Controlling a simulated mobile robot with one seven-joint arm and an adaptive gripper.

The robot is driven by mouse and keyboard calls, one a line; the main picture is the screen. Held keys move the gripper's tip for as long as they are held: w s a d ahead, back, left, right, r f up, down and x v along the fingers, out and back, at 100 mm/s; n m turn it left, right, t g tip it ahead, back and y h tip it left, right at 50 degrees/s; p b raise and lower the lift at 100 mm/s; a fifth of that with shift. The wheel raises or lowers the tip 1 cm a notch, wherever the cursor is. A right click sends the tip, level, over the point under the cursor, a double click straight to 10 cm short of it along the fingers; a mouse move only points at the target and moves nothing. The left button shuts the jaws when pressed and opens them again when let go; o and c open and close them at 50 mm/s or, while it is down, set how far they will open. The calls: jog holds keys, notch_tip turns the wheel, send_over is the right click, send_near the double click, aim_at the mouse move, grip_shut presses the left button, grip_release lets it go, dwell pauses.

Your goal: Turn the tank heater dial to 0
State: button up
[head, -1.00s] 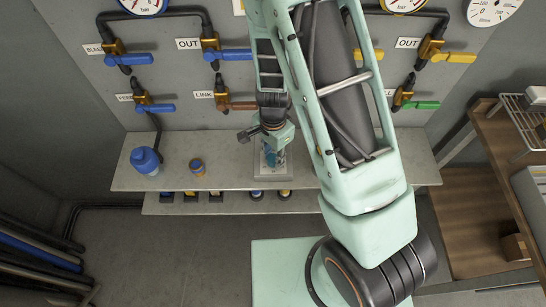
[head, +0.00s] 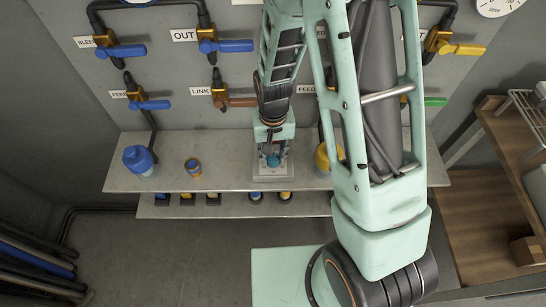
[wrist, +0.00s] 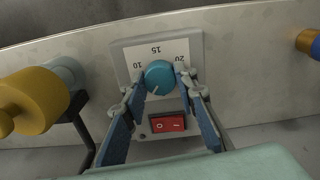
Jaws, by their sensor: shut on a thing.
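The tank heater dial (wrist: 159,74) is a round teal knob on a pale grey box (wrist: 195,45) marked 10, 15 and 20. A short white mark on the knob points to the lower left. A red rocker switch (wrist: 168,124) sits below the knob. My gripper (wrist: 161,84) has its blue-padded fingers on either side of the knob, shut on it. In the head view the dial (head: 273,160) shows just below my gripper (head: 273,148), on the shelf. No 0 mark can be read.
The box stands on the upper shelf (head: 225,180). A yellow container (head: 322,158) stands to its right, partly behind my arm. Valves with blue handles (head: 225,46) line the wall above.

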aim_at(273, 158)
jog(key=n+b, duration=0.1)
jog(key=n, duration=0.2)
jog(key=shift+n, duration=2.3)
jog(key=o, duration=1.2)
jog(key=shift+c, duration=0.2)
jog(key=shift+r, duration=0.1)
notch_tip(273, 158, up, 12)
